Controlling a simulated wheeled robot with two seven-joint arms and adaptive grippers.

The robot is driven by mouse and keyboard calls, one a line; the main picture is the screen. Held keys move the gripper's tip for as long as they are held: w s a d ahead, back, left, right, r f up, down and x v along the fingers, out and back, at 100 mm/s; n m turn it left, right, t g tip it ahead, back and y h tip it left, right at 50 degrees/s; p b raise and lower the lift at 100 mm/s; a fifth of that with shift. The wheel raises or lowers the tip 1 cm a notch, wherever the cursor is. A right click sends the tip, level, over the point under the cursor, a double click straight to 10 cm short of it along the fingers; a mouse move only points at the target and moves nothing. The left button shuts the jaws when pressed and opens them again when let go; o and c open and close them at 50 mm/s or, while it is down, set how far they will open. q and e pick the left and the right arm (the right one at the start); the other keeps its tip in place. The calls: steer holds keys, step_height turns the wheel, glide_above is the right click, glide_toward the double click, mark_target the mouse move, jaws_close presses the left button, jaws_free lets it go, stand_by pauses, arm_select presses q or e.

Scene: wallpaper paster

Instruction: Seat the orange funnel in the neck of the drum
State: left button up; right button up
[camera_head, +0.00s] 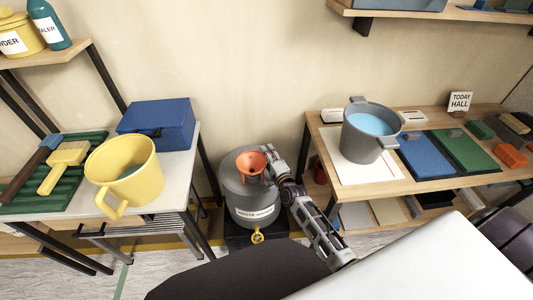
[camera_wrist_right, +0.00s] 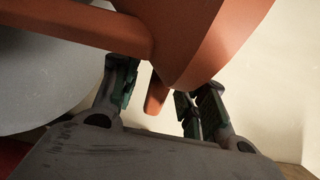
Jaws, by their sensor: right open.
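The orange funnel (camera_head: 251,163) is at the top of the grey drum (camera_head: 248,196), its wide mouth facing up. Its spout and the drum's neck are hidden in the head view, so I cannot tell whether the spout is in the neck. My right gripper (camera_head: 273,166) is open at the funnel's right side. In the right wrist view, the funnel's orange body (camera_wrist_right: 215,40) is close in front, and a narrow orange part (camera_wrist_right: 155,94) hangs between the spread fingers of the gripper (camera_wrist_right: 160,88). The grey drum (camera_wrist_right: 40,75) fills the left. My left gripper is not in view.
A white table (camera_head: 178,172) with a yellow pot (camera_head: 125,172) and a blue box (camera_head: 157,124) is left of the drum. A wooden bench (camera_head: 430,182) with a grey pot (camera_head: 362,145) is to the right. The drum has a yellow tap (camera_head: 257,236) in front.

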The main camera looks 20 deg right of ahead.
steer(key=shift+s+d+r, duration=0.1)
steer(key=shift+s+r, duration=0.05)
steer(key=shift+s, duration=2.8)
steer(key=shift+s, duration=0.15)
